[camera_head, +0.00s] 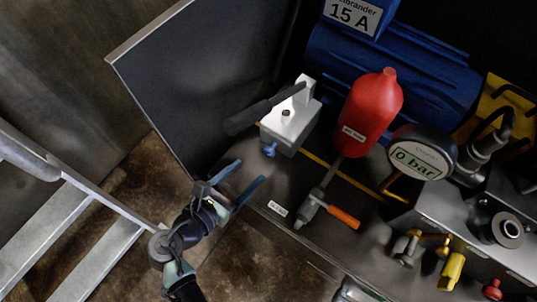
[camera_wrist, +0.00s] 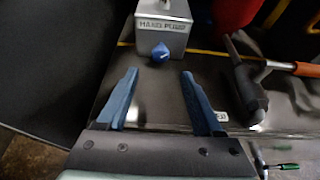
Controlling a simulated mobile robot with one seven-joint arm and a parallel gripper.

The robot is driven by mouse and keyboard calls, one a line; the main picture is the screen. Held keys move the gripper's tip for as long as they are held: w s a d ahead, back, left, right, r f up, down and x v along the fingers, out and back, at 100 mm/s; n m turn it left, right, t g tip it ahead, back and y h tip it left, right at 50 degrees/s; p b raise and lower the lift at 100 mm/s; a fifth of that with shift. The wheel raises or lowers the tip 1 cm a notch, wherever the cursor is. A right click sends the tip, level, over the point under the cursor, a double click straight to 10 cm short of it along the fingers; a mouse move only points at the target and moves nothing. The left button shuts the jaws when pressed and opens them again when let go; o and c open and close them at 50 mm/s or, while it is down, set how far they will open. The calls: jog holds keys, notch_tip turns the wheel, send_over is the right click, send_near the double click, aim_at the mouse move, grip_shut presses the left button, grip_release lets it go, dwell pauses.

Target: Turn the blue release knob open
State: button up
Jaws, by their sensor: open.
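The blue release knob (camera_head: 270,150) sits low on the front face of the grey hand pump block (camera_head: 290,128). In the wrist view the knob (camera_wrist: 160,53) is just below the "HAND PUMP" label (camera_wrist: 163,27), with a light mark on it. My gripper (camera_head: 242,181) is open, with its blue fingers pointing towards the pump. In the wrist view the gripper (camera_wrist: 158,80) has its fingers apart on either side below the knob. The knob lies a little beyond the fingertips, and nothing is between them.
The pump's black-gripped lever (camera_head: 262,112) extends left above the block. A red bottle (camera_head: 370,112) and an orange-handled valve (camera_head: 328,208) stand to the right. A gauge (camera_head: 422,153) reads 0 bar. An open dark panel (camera_head: 200,80) is at left. Bare shelf surface lies before the pump.

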aim_at(267, 154)
jog(key=b+x, duration=0.3)
jog(key=x, duration=0.5)
jog(key=shift+w+d, duration=0.15)
grip_shut()
